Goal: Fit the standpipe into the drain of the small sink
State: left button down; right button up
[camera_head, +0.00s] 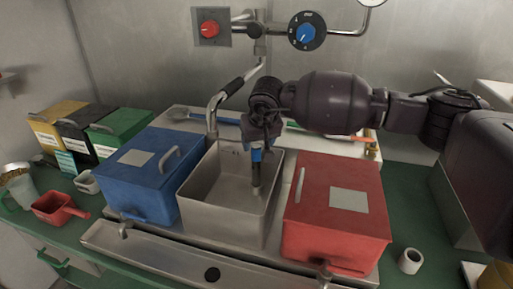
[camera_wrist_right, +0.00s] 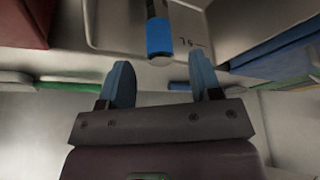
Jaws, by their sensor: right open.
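The small sink (camera_head: 207,214) is a steel basin between the blue bin and the red bin. The standpipe (camera_head: 256,172) is a slim metal pipe with a blue band near its top, upright in the basin toward its right side. Its lower end is low in the sink; I cannot tell whether it sits in the drain, which is hidden. My right gripper (camera_head: 262,139) is just above the pipe's top. In the right wrist view its two blue fingers (camera_wrist_right: 161,80) are apart with nothing between them, and the standpipe's blue band (camera_wrist_right: 159,37) is beyond the fingertips. My left gripper is out of view.
The blue bin (camera_head: 136,172) stands left of the sink and the red bin (camera_head: 335,234) right of it, both close. A curved faucet (camera_head: 216,108) rises behind the sink. A white ring (camera_head: 410,261) lies on the green counter at right. A red scoop (camera_head: 56,208) is at left.

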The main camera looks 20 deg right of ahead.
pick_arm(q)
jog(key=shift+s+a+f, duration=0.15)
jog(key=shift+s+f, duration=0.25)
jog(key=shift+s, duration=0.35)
pick_arm(e)
jog(key=v, duration=0.7)
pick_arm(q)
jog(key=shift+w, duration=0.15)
pick_arm(e)
jog(key=shift+r, duration=0.15)
